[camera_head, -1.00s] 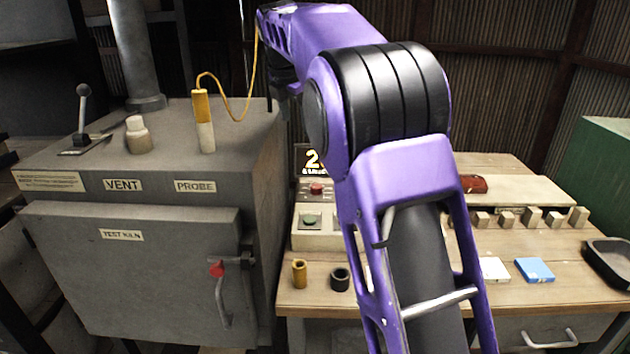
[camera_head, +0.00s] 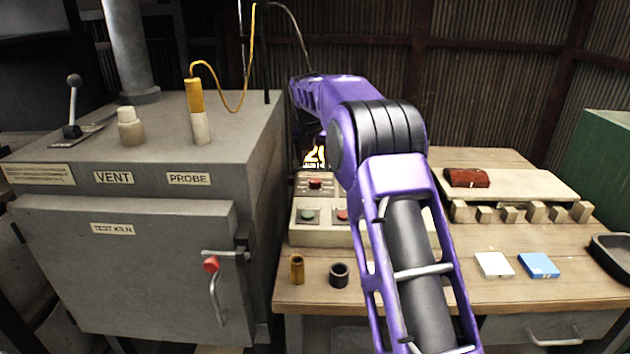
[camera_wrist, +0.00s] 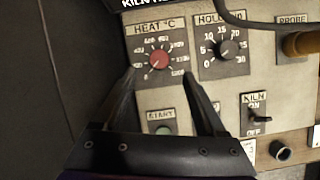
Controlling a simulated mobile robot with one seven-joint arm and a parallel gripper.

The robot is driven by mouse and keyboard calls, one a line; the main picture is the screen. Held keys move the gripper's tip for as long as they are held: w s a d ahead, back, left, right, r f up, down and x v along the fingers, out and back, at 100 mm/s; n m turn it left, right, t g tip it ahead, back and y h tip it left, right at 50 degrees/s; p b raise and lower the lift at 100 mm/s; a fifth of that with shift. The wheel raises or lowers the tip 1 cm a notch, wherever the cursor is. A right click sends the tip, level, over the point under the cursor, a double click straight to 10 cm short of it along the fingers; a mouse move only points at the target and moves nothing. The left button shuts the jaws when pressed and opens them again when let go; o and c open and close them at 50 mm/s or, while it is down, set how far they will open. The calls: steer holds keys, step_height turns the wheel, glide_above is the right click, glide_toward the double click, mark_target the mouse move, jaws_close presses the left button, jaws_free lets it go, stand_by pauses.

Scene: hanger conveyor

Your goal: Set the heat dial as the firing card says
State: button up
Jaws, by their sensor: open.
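In the wrist view the heat dial (camera_wrist: 160,58) is a round red-centred knob on a dark square plate marked HEAT °C. Its pale pointer seems to lean to the lower left; the exact reading is too small to tell. My gripper (camera_wrist: 158,73) is open and empty, one fingertip on either side of the dial plate's lower half. Whether the fingers touch the panel I cannot tell. In the head view my arm hides part of the control panel (camera_head: 318,238), and the gripper is not visible there. I cannot make out a readable firing card.
A hold dial (camera_wrist: 226,48) sits right of the heat dial, a green start button (camera_wrist: 163,128) below, and a kiln switch (camera_wrist: 254,114) lower right. A cable (camera_wrist: 262,24) crosses the panel's top. The kiln (camera_head: 125,260) stands left; white (camera_head: 494,264) and blue (camera_head: 539,265) pieces lie on the bench.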

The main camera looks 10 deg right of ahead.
mark_target(315, 180)
steer(key=x, duration=0.7)
steer(key=shift+b, duration=0.3)
jaws_close()
